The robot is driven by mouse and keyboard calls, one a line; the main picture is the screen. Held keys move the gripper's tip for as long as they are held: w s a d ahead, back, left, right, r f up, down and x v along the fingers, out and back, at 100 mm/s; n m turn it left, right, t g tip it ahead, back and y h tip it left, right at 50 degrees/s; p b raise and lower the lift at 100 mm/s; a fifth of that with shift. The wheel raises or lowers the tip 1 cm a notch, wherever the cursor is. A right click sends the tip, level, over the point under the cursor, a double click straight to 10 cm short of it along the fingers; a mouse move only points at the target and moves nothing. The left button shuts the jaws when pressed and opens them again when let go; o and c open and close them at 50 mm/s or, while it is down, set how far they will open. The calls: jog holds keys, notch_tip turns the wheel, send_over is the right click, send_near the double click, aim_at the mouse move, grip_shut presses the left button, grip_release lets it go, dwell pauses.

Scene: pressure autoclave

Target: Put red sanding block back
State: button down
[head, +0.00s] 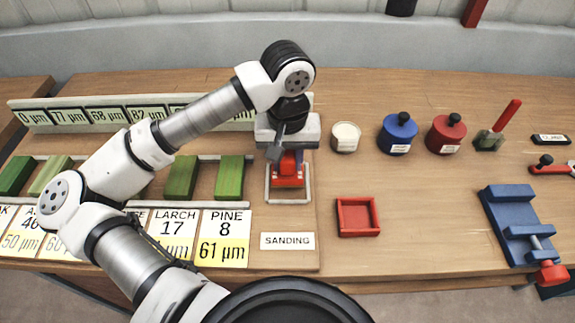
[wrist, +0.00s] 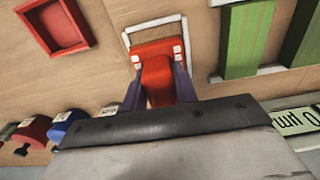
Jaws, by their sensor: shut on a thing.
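The red sanding block (head: 288,176) is held by my gripper (head: 286,157) over the white-outlined frame (head: 290,201) behind the SANDING label. In the wrist view the red block (wrist: 157,72) sits between the two dark fingers of my gripper (wrist: 160,85). The white frame (wrist: 130,38) shows around and behind its far end in that view. I cannot tell whether the block touches the board. A red square tray (head: 358,216) lies empty to the right; it also shows in the wrist view (wrist: 57,26).
Green wood blocks (head: 229,178) lie left of the frame, above the species cards (head: 222,238). A cream pot (head: 345,137), a blue pot (head: 397,134) and a red pot (head: 446,134) stand at the back. A blue vise (head: 520,225) is at the right. Bench between tray and vise is clear.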

aim_at(288, 169)
jog(key=shift+f+p, duration=0.3)
jog(key=shift+f, duration=1.45)
jog(key=shift+f+b, duration=0.15)
jog(key=shift+b, duration=0.15)
jog(key=c, duration=1.1)
grip_release()
jog(key=shift+r+p, duration=0.35)
jog(key=shift+p, duration=0.05)
notch_tip(288, 169, up, 12)
jog(key=b, duration=0.3)
jog(key=shift+f, duration=0.15)
